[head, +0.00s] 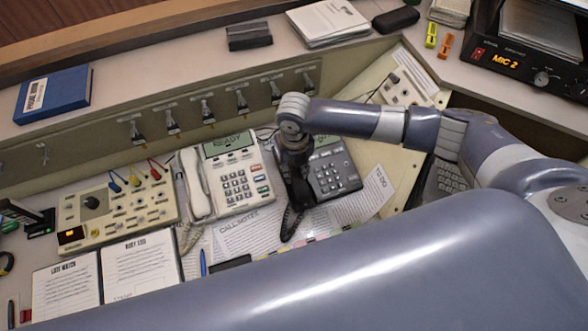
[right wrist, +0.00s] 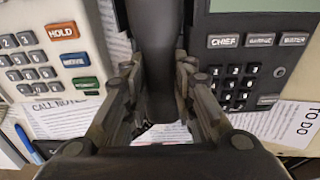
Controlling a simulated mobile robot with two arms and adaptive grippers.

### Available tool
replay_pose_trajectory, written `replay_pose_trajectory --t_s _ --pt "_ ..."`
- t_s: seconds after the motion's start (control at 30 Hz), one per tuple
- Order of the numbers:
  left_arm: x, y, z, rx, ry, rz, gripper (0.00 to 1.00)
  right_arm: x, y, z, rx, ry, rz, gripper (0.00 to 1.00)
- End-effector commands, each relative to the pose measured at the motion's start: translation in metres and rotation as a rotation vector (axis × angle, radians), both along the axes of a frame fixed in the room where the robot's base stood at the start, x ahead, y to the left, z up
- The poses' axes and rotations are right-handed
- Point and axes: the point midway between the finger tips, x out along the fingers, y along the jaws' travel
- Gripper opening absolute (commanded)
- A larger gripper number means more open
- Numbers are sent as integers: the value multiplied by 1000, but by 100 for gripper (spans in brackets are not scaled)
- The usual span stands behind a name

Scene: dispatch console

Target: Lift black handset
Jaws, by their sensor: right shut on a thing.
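The black handset (head: 296,190) is at the left side of the dark grey phone (head: 334,178). My right gripper (head: 295,160) comes down over the handset from above, and the wrist hides its upper part. In the right wrist view the handset (right wrist: 155,45) runs between the two fingers of my right gripper (right wrist: 157,80), which are shut on it. I cannot tell whether the handset is clear of its cradle. Its coiled cord hangs near the lower end. My left gripper is not in view.
A white phone (head: 236,185) with its own handset (head: 196,184) stands just left. A beige panel with cables (head: 115,208) lies further left. Paper sheets (head: 245,232) lie in front, and a row of switches (head: 208,110) lines the wall behind.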

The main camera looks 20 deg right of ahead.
Motion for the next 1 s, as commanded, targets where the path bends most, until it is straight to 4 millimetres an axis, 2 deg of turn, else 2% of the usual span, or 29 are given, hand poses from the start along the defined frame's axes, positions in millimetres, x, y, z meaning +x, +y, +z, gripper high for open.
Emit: replay_pose_trajectory --t_s 0.23,0.43,0.8,1.0 --pt "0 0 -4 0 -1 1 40 1 0 10 2 -3 -1 0" --pt "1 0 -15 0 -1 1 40 2 0 37 2 -6 2 0" --pt "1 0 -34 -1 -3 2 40 -58 69 41 4 -1 7 0" --pt "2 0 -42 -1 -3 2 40 -85 98 46 3 -1 4 0"
